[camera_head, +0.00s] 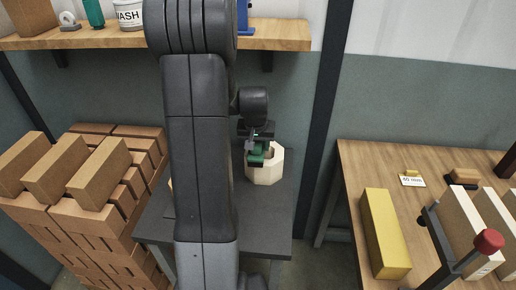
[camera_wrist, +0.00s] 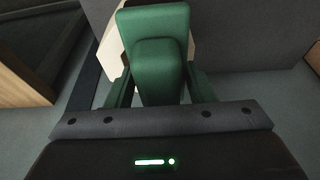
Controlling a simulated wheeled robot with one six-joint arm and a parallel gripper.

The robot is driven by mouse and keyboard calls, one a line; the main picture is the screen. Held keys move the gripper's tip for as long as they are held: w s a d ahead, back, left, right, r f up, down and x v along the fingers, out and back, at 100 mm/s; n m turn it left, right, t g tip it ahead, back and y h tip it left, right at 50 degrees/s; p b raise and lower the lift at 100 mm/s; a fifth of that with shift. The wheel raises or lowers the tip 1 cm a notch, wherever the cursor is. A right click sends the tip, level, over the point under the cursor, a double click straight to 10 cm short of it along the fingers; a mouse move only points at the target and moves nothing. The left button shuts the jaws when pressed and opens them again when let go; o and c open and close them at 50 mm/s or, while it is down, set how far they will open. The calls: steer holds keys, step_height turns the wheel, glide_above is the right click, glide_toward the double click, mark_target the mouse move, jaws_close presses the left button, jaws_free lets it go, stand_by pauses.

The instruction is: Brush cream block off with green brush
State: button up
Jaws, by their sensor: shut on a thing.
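The cream block (camera_head: 267,168) stands on the dark grey table (camera_head: 272,222) in the head view. It has an angular outline and a hollow top. My gripper (camera_head: 258,148) is at the left side of its top, shut on the green brush (camera_head: 256,157). The green brush (camera_wrist: 160,62) fills the middle of the wrist view, between the fingers. Part of the cream block (camera_wrist: 112,52) shows behind it. The bristles are hidden, and I cannot tell whether the brush touches the block. My arm hides much of the table's left part.
Stacked bricks (camera_head: 98,215) stand left of the table. A wooden bench (camera_head: 354,168) on the right holds a yellow block (camera_head: 385,233), a small label card (camera_head: 411,180) and a clamp with a red knob (camera_head: 488,241). A wall shelf (camera_head: 285,36) runs above. A dark post (camera_head: 327,130) stands behind.

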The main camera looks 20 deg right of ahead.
steer(key=shift+s+d+r, duration=0.1)
steer(key=shift+s+r, duration=0.1)
steer(key=shift+r, duration=0.4)
steer(key=shift+w+r+p, duration=0.15)
steer(key=shift+r+p, duration=1.6)
steer(key=shift+r, duration=0.55)
